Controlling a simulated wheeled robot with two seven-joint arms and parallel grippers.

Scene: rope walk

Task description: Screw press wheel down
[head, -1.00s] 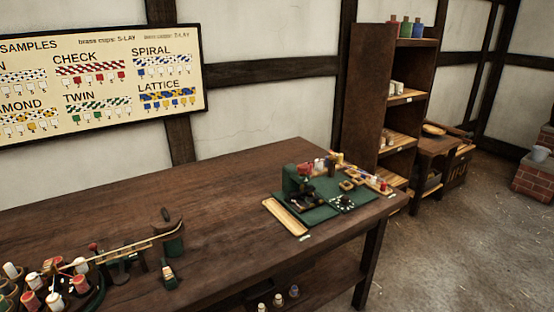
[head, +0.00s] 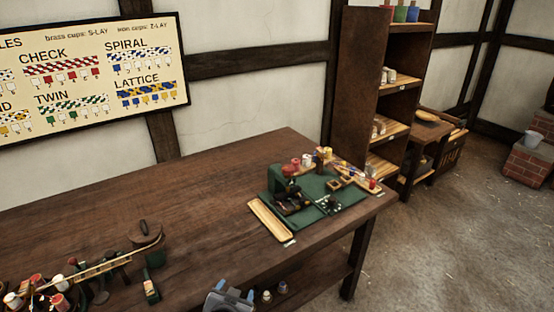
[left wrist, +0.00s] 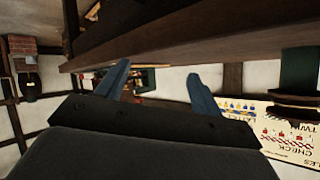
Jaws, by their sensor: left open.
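A green press-like device (head: 275,180) with a dark lower part stands on a green mat (head: 318,209) near the right end of the table. Its wheel is too small to make out. My left gripper (head: 234,293) shows at the bottom of the head view, in front of the table's near edge. It is open and empty, well short of the press. In the left wrist view my left gripper's two blue fingers (left wrist: 160,88) are apart, with the table edge above them in the picture. My right gripper is not in view.
The wooden table (head: 150,208) is bare in the middle. A rope-making rig (head: 105,265) with several spools stands at the left. A pale wooden tray (head: 268,220) lies left of the mat. A shelf unit (head: 361,85) stands behind; open floor lies to the right.

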